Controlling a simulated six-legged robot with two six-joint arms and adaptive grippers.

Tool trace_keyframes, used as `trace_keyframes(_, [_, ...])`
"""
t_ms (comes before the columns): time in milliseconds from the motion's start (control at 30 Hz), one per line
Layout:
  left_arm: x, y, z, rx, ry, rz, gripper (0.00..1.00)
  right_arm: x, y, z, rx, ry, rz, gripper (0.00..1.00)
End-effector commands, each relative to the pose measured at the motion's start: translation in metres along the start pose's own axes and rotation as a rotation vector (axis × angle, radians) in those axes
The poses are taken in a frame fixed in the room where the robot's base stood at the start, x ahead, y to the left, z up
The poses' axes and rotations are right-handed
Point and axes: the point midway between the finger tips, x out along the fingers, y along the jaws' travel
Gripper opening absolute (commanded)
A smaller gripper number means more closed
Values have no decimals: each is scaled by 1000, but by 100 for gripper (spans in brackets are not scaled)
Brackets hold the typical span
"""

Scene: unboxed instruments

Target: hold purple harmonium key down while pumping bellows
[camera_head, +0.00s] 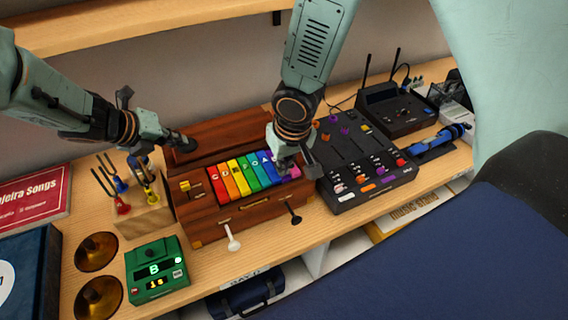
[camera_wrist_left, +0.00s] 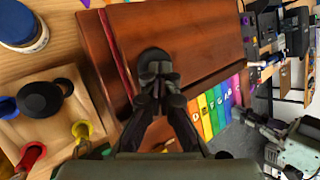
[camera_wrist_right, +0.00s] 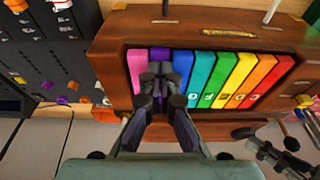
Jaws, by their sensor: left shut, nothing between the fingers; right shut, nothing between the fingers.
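The wooden harmonium (camera_head: 205,215) stands on the table with a row of rainbow keys. My left gripper (camera_head: 188,145) is shut and empty at the harmonium's back panel, the bellows (camera_wrist_left: 105,62), where a red strip shows. In the left wrist view its tips (camera_wrist_left: 160,92) meet a dark round knob (camera_wrist_left: 154,60).
A black mixer (camera_head: 365,165) stands close on the right. A green tuner (camera_head: 157,270) and brass cymbals (camera_head: 97,252) lie in front left. A shelf (camera_head: 150,22) runs above.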

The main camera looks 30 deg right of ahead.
Motion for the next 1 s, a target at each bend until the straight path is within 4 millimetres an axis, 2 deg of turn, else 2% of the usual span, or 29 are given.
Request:
trace_keyframes(200, [-13,-9,7,-1,1,1,0,0,0,0,0,0,0,0])
trace_keyframes(633, [9,6,-6,-2,0,1,0,0,0,0,0,0,0,0])
trace_keyframes(1000, [-13,-9,8,0,-1,1,0,0,0,0,0,1,0,0])
